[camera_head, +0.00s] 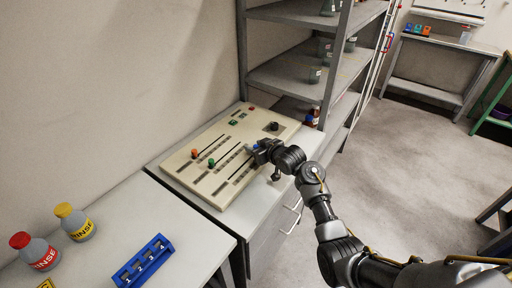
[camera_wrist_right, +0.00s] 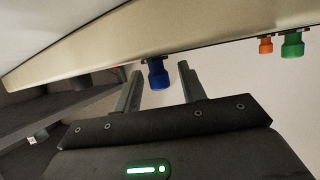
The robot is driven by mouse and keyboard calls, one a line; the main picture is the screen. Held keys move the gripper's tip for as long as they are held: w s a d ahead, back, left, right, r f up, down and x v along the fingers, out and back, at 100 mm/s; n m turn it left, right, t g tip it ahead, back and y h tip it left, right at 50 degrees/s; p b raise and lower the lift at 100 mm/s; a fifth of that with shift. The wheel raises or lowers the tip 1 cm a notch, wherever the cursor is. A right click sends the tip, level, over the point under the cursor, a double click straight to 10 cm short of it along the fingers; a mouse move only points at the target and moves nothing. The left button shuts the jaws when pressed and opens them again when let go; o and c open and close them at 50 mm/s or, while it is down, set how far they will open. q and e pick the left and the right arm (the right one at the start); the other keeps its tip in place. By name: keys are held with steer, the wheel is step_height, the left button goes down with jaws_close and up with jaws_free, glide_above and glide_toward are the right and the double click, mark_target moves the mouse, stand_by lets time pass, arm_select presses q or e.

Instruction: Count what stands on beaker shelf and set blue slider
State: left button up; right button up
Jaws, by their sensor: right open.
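The blue slider knob (camera_wrist_right: 158,75) shows in the right wrist view between the two fingers of my right gripper (camera_wrist_right: 160,67), with gaps on both sides. In the head view my right gripper (camera_head: 257,152) is at the right side of the beige control panel (camera_head: 190,180) and mostly hides the blue knob. The orange knob (camera_head: 194,153) and green knob (camera_head: 211,162) sit on slots farther left. The grey shelf rack (camera_head: 290,75) behind the panel holds glass beakers: one high up (camera_head: 328,8), some on the middle board (camera_head: 325,48), one lower (camera_head: 314,74). The rack post hides part of them. My left gripper is out of view.
Two rinse bottles, red-capped (camera_head: 38,252) and yellow-capped (camera_head: 74,222), and a blue numbered block (camera_head: 143,262) stand on the near table. Small bottles (camera_head: 312,117) stand low in the rack. A bench (camera_head: 450,45) stands at the back.

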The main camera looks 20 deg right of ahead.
mark_target(248, 160)
jaws_close()
steer(key=shift+s+a+r+p, duration=0.1)
steer(key=shift+s+a+p, duration=0.2)
steer(key=shift+p, duration=0.1)
steer(key=s+a+p, duration=0.2)
steer(key=a, duration=0.1)
steer(key=shift+s, duration=0.25)
steer(key=shift+s+a, duration=0.1)
steer(key=shift+a, duration=0.05)
jaws_free()
